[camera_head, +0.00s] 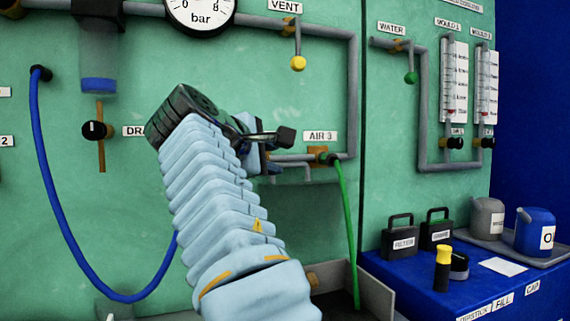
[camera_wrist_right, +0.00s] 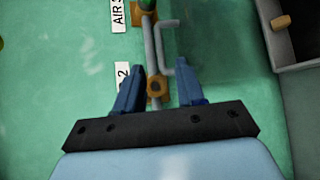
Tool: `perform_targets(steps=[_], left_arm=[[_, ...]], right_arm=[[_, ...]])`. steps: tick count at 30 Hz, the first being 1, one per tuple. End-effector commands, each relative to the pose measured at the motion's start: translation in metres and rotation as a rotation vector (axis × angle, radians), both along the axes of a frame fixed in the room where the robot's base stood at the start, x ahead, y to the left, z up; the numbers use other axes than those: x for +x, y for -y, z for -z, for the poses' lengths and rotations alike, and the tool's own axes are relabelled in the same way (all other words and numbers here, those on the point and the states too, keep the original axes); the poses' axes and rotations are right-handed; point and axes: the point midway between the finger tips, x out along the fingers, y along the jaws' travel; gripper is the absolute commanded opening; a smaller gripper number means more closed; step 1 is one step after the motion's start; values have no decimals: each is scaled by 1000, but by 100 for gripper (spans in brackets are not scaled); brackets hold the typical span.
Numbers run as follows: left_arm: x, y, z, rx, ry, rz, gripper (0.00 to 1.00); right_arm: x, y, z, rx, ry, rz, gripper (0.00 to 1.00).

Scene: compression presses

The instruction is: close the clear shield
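I cannot make out the clear shield's outline. Faint pale streaks on the green panel (camera_head: 300,215) may be reflections or scuffs; I cannot tell which. My right gripper (camera_head: 268,158) is at the panel, left of the AIR 3 label, partly hidden behind its own wrist. In the right wrist view its two blue fingers (camera_wrist_right: 160,88) are apart. A grey pipe with a brass fitting (camera_wrist_right: 156,88) shows between them, and I cannot tell whether they touch it. A thin grey bent bar (camera_wrist_right: 168,62) is near the right finger. My left gripper is out of view.
A grey open bin (camera_head: 375,290) is below. A blue hose (camera_head: 48,195) loops at left.

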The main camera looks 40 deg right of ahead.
Motion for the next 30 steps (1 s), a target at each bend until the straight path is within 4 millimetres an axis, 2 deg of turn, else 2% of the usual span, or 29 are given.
perform_targets(steps=[3,10,15,23,30], left_arm=[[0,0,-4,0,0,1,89],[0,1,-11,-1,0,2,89],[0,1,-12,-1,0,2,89],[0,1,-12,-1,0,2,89],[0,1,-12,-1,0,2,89]], right_arm=[[11,26,7,3,-2,3,38],[28,59,16,1,-1,1,38],[33,69,20,0,0,-1,38],[33,70,21,0,0,-1,38],[33,70,21,0,0,-1,3]])
